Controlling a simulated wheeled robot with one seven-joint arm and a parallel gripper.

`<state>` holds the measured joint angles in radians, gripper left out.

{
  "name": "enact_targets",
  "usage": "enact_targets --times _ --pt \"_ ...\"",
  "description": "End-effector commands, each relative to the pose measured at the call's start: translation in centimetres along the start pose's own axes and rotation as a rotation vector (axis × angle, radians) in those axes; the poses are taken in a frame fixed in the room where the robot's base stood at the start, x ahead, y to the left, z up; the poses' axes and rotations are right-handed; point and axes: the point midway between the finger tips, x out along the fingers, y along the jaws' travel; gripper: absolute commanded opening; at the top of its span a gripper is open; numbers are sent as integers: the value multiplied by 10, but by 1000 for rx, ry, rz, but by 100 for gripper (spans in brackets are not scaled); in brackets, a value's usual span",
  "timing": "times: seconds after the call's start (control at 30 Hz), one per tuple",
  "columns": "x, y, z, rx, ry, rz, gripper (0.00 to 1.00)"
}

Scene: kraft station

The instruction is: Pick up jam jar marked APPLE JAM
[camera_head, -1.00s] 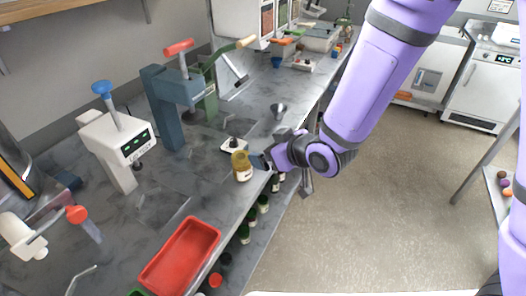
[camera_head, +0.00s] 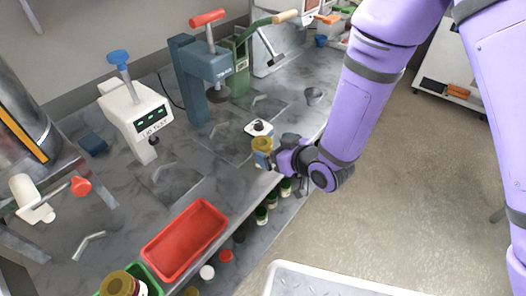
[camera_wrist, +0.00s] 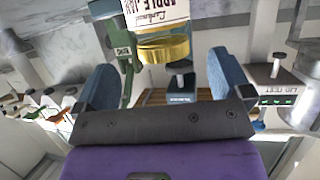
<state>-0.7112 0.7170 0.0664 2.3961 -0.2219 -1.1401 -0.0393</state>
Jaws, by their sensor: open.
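The apple jam jar (camera_head: 262,145) stands on the grey worktop near its front edge, with a gold lid. In the wrist view the jar (camera_wrist: 157,12) appears upside down at the top centre, with "APPLE JAM" readable on its white label and the gold lid (camera_wrist: 163,48) below it. My gripper (camera_head: 268,160) is at the jar's front side in the head view. In the wrist view my gripper (camera_wrist: 162,66) is open, its two blue fingers apart to either side of the lid. I see no finger touching the jar. The jar's lower part is partly hidden or cut off.
A white-and-black item (camera_head: 258,127) stands close behind the jar. A blue press (camera_head: 193,80) and a lid tester (camera_head: 148,118) stand further back left. A red tray (camera_head: 185,240) lies along the front edge. Several jars sit on a shelf below.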

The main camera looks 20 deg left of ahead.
Motion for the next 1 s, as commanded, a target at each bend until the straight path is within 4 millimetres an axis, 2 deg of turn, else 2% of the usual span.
enact_targets --times 0.4,0.67,0.7,0.9,0.97,1.0 --pt "48 -3 4 0 -1 0 96" --pt "51 -2 3 1 -1 1 96" --pt "51 -2 3 1 -1 1 94" --pt "51 -2 3 1 -1 1 48" --pt "51 -2 3 1 -1 1 34" --pt "51 -2 3 0 1 1 31"
